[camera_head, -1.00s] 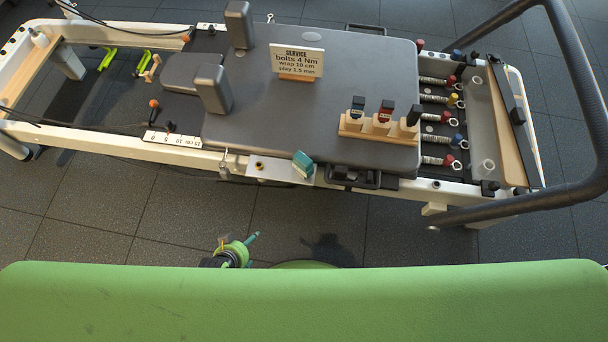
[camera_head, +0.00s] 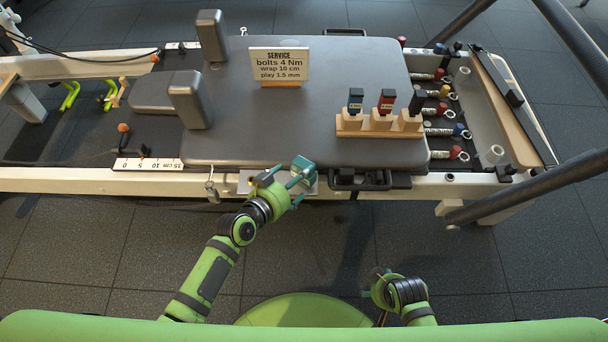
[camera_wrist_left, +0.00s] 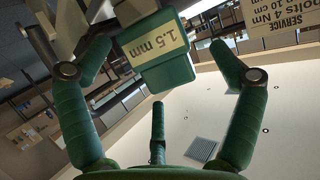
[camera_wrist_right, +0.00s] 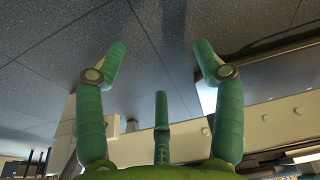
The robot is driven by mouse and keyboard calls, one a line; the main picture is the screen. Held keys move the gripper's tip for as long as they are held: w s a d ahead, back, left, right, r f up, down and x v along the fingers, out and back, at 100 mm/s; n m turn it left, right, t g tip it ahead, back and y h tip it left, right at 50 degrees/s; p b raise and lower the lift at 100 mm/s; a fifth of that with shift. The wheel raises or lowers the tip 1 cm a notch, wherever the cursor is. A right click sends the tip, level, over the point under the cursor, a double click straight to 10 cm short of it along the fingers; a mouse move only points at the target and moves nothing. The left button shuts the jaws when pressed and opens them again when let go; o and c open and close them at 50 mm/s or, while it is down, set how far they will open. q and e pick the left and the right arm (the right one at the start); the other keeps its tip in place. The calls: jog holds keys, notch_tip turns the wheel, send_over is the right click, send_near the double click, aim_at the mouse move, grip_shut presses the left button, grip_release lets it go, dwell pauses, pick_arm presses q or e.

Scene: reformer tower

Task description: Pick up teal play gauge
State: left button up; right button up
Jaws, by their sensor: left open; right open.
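The teal play gauge (camera_head: 302,165) is at the near edge of the reformer, on a light metal plate on the rail. In the left wrist view the teal gauge (camera_wrist_left: 157,52) carries a label reading 1.5 mm. My left gripper (camera_head: 296,182) is right at the gauge in the head view. In the left wrist view its open fingers (camera_wrist_left: 165,65) stand on both sides of the gauge, with gaps visible. My right gripper (camera_head: 382,285) is low over the floor in front of the reformer, away from the gauge. In the right wrist view its fingers (camera_wrist_right: 158,65) are open and empty.
A service sign (camera_head: 279,66) stands on the grey carriage (camera_head: 270,130). A wooden block (camera_head: 350,130) holds blue, red and black-topped pieces to the right of the gauge. A black handle (camera_head: 358,180) sits just right of the gauge at the rail. The floor in front is clear.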

pick_arm(q)
jog(key=shift+x, duration=1.1)
jog(key=c, duration=1.5)
pick_arm(e)
jog(key=shift+w+a+r, duration=0.1)
jog(key=shift+w+r, duration=0.2)
jog(key=shift+r, duration=0.45)
pick_arm(q)
jog(key=shift+c, duration=0.2)
